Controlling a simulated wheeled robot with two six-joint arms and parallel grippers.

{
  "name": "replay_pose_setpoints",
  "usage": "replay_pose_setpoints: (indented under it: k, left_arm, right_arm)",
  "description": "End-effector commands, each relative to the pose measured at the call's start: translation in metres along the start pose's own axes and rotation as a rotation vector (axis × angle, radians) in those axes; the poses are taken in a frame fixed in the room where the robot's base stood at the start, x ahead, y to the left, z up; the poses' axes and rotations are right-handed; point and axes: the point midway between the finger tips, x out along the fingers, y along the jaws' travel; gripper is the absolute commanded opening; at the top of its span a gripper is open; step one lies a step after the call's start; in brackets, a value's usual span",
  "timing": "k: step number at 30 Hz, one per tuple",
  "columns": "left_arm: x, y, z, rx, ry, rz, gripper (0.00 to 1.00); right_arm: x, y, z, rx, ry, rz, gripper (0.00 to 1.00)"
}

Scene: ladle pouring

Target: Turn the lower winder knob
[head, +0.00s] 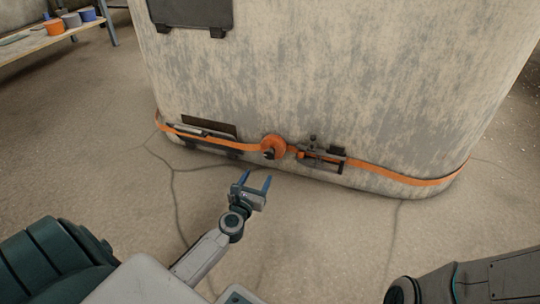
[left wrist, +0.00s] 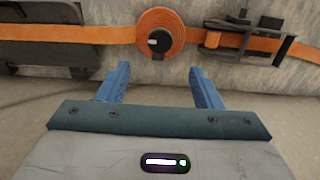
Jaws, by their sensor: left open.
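The lower winder is an orange coiled strap (head: 273,147) low on the front of the big container, with a dark knob (head: 268,153) at its middle. In the left wrist view the coil (left wrist: 160,22) is at the top centre, and its dark knob (left wrist: 158,42) has a pale mark. My left gripper (head: 257,181) is open and empty, with its blue fingers pointing towards the winder, below and a little in front of it. In the left wrist view the fingers (left wrist: 160,85) lie below the knob, one to each side, apart from it. My right gripper is out of view.
An orange strap (head: 400,175) runs around the container (head: 350,80). A dark metal buckle (head: 320,155) sits right of the coil, and a dark hatch (head: 210,130) left of it. A shelf with pots (head: 54,27) stands at the upper left. The floor in front is clear.

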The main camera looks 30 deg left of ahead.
Motion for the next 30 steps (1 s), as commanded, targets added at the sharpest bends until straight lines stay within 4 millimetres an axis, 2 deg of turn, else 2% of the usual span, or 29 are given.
replay_pose_setpoints:
  k: [9, 15, 21, 29, 30]
  left_arm:
    - [0.058, 0.000, 0.000, -0.001, -0.003, 0.001, 0.59]
    - [0.088, 0.000, -0.001, -0.001, -0.002, 0.000, 0.59]
    - [0.100, 0.000, 0.000, 0.000, 0.000, 0.000, 0.59]
    - [0.101, 0.000, 0.001, 0.000, -0.001, 0.000, 0.59]
    - [0.101, 0.000, 0.001, 0.000, -0.001, 0.000, 0.54]
  right_arm:
    - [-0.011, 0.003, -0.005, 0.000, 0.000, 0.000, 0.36]
    - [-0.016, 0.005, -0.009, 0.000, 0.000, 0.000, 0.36]
    - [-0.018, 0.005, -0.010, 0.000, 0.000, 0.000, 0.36]
    - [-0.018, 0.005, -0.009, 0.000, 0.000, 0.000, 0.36]
    - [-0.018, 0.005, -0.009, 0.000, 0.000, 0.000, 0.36]
